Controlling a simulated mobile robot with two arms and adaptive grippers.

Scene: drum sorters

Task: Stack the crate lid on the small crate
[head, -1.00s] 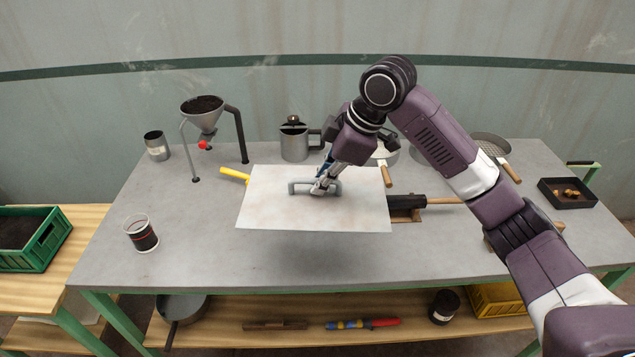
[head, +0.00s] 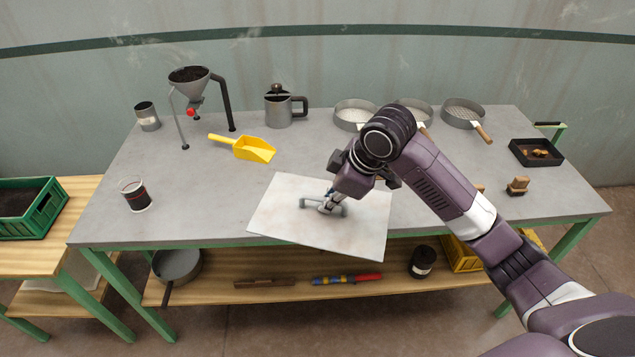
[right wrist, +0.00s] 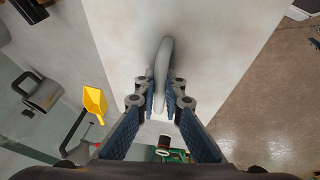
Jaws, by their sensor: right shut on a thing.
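The crate lid (head: 280,217) is a flat off-white plate with a grey bar handle (head: 307,203). In the head view it hangs over the table's front edge, slightly turned. My right gripper (head: 330,204) is shut on the handle; the right wrist view shows the fingers (right wrist: 160,97) on both sides of the grey handle (right wrist: 163,62), with the lid (right wrist: 220,35) beyond. A green crate (head: 48,208) with dark soil stands on the wooden side bench at left, open at the top. I cannot tell whether it is the small crate. My left gripper is not in view.
A yellow scoop (head: 247,148), a funnel stand (head: 190,78), a mug (head: 279,108), a cup (head: 134,194), sieves (head: 463,113) and a black tray (head: 537,153) stand on the grey table (head: 205,207). A yellow crate (head: 463,256) is on the lower shelf. The table's left front is fairly clear.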

